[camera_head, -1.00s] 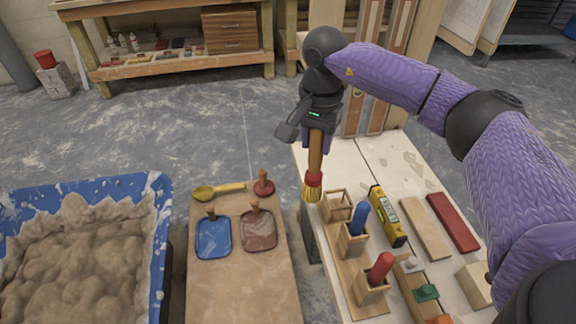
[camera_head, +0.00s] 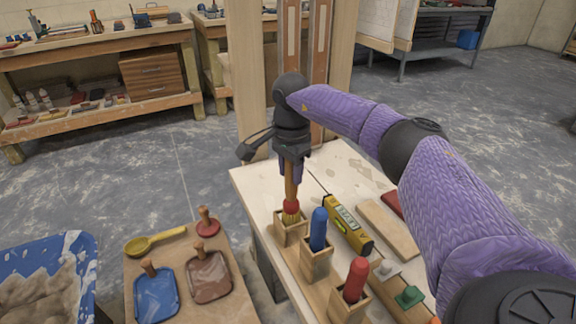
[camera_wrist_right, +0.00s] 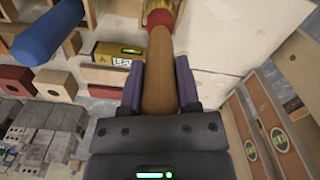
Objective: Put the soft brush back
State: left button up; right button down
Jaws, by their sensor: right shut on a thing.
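The soft brush (camera_head: 290,190) has a wooden handle, a red collar and yellow bristles. It hangs upright, bristles down, from my right gripper (camera_head: 292,158), which is shut on its handle. The bristles are at the mouth of the far wooden holder box (camera_head: 290,232), and their tips look to be inside its rim. How deep they reach is hidden. In the right wrist view the brush handle (camera_wrist_right: 159,70) runs between the two fingers (camera_wrist_right: 159,88), with the red collar at the top. My left gripper is not in view.
Two more holder boxes stand in the row, with a blue-handled tool (camera_head: 318,228) and a red-handled tool (camera_head: 355,280). A yellow level (camera_head: 347,224) lies just right. A wooden board (camera_head: 388,228) lies beyond it. A lower table (camera_head: 185,245) holds floats and a yellow spoon.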

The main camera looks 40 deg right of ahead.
aim_at(290, 199)
notch_tip(290, 199, down, 3)
jog(key=shift+r+b, duration=0.1)
jog(key=shift+b, duration=0.2)
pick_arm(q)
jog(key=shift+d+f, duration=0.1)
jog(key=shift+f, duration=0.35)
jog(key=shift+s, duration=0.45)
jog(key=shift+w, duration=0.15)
pick_arm(e)
jog(key=shift+f, duration=0.5)
jog(key=shift+c, duration=2.1)
grip_release()
jog(key=shift+o, duration=0.9)
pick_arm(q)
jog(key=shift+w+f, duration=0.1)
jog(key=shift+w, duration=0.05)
